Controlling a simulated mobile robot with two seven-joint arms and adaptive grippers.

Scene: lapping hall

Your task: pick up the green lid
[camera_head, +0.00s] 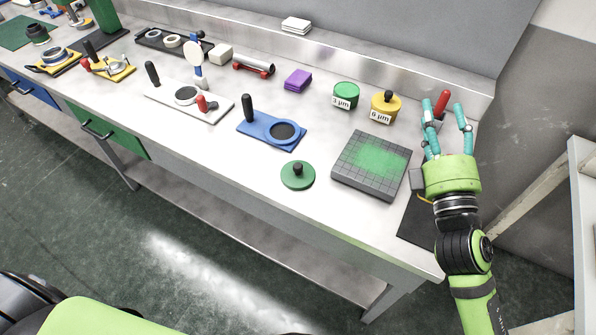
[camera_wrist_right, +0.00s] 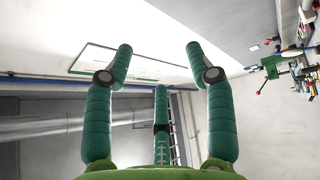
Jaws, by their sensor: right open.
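The green lid (camera_head: 298,175) is a round green disc with a black knob. In the head view it lies flat on the metal bench, near the front edge, left of the grey gridded plate. My right gripper (camera_head: 445,128) has teal fingers and a lime-green body. It is at the right end of the bench, to the right of the gridded plate and apart from the lid. Its fingers are spread and empty; in the right wrist view the open fingers (camera_wrist_right: 160,70) show no lid between them. My left gripper is not seen.
The gridded plate (camera_head: 371,165) lies between the lid and my right gripper. A green jar (camera_head: 345,95), a yellow jar (camera_head: 385,108) and a purple block (camera_head: 298,80) stand behind. A blue holder (camera_head: 272,131) lies left of the lid. The bench in front of the plate is clear.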

